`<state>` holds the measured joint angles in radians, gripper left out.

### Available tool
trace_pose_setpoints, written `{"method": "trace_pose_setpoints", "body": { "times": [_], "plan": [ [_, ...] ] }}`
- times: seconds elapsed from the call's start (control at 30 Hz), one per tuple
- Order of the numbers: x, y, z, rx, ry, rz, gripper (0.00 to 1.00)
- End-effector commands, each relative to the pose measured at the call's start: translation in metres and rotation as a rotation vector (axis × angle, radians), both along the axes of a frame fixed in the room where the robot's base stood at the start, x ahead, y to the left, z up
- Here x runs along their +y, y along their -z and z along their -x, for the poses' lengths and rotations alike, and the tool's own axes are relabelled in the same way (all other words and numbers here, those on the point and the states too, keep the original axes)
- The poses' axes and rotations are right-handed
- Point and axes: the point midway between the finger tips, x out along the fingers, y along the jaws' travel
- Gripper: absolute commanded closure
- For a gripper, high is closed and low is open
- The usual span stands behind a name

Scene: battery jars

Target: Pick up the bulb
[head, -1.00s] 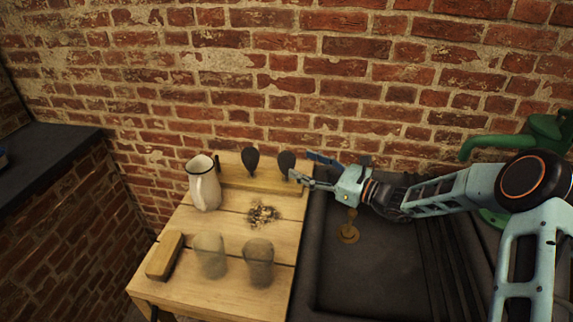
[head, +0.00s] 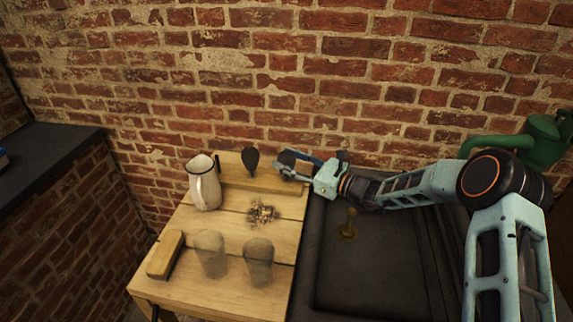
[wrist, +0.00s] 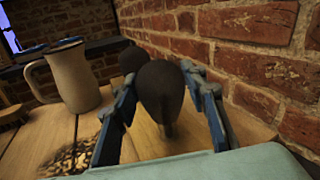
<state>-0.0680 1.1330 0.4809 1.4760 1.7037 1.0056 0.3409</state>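Two dark, teardrop-shaped bulbs stand upright at the back of the wooden table. The right bulb (wrist: 160,95) is between my gripper's fingers in the wrist view, with a visible gap on each side. In the head view my gripper (head: 294,163) largely covers this bulb. My gripper is open around it. The left bulb (head: 250,161) stands apart, clear of the gripper; it also shows partly behind the nearer bulb in the wrist view (wrist: 131,58).
A white jug (head: 205,185) stands left of the bulbs. A pile of small bits (head: 262,213), two glass jars (head: 211,252) (head: 259,261) and a wooden block (head: 166,254) are on the table (head: 220,297). A brick wall (head: 270,80) rises close behind.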

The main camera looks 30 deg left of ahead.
Motion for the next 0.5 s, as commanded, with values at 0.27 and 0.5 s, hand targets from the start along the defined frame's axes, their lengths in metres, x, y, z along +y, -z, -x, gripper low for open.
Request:
{"method": "trace_pose_setpoints", "body": {
  "times": [0.27, 0.5],
  "plan": [
    [-0.0001, -0.0003, 0.0, 0.0, 0.0, 0.0, 0.77],
    [-0.0002, -0.0082, -0.0005, -0.002, 0.0, -0.001, 0.77]
  ]
}}
